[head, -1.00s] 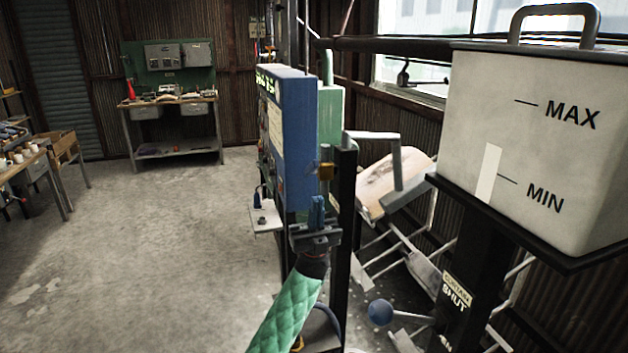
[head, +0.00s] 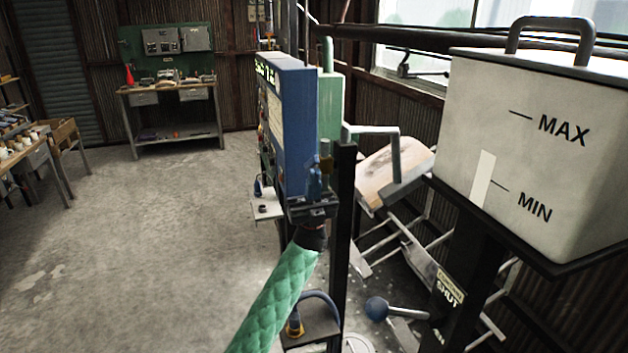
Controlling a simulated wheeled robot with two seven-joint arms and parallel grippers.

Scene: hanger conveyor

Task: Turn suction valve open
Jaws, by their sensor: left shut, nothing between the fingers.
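A lever with a blue ball knob (head: 377,309) stands low at the right, next to a dark post with a label (head: 449,288) reading "SHUT". It looks like the valve handle, but I cannot be sure; its pivot is not clear. My left gripper (head: 315,180) is shut and empty, pointing up in front of the blue control cabinet (head: 288,135). It is above and to the left of the ball knob, apart from it. Whether its fingers touch the cabinet is unclear. My right gripper is out of view.
A white tank (head: 545,150) marked MAX and MIN stands on a black shelf at the right. A black upright (head: 342,230) is between my left gripper and the knob. A grey bent bar (head: 396,158) juts out behind.

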